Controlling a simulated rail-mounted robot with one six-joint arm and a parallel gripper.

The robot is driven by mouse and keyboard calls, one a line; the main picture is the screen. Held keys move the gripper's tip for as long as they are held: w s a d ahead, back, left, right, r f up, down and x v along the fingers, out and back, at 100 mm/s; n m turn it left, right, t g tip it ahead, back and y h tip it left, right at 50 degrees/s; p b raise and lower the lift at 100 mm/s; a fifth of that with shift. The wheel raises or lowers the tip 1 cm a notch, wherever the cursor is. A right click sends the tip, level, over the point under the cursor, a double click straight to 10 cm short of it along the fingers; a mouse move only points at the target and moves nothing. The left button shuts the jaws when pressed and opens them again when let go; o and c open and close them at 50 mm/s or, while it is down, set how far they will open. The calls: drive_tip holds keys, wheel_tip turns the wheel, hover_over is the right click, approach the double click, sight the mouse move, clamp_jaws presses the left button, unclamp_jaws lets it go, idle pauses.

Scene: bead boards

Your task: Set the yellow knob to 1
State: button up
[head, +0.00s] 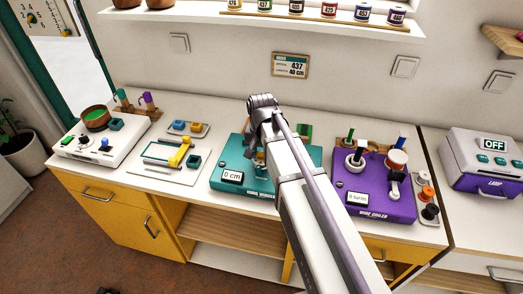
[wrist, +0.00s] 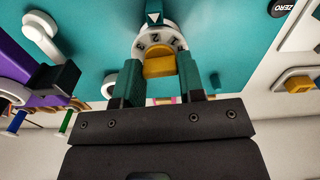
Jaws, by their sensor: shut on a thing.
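The yellow knob (wrist: 160,66) sits in a light numbered dial ring (wrist: 157,36) on the teal machine (wrist: 90,25), whose display in the head view reads "0 cm" (head: 232,176). A white triangle pointer (wrist: 153,17) lies above the ring in the wrist view. Several digits show on the ring, turned and partly cut off. I cannot tell for sure which one lines up with the pointer. My gripper (wrist: 160,76) has its two teal fingers on either side of the knob, shut on it. In the head view my arm covers most of the dial and gripper.
A purple machine (head: 374,205) with a spool stands right of the teal one. A white tray with yellow and teal parts (head: 171,164) lies to the left. A purple-and-white box reading "OFF" (head: 488,163) stands far right. A ZERO button (wrist: 283,7) shows in the wrist view.

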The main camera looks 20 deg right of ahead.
sight(261, 152)
drive_tip(key=n, duration=0.4)
drive_tip(key=shift+n, duration=1.9)
drive_tip(key=o, duration=0.9)
drive_tip(key=shift+o, duration=0.2)
drive_tip(key=shift+r, duration=0.1)
wheel_tip(261, 152, up, 11)
drive_tip(key=p, duration=1.1)
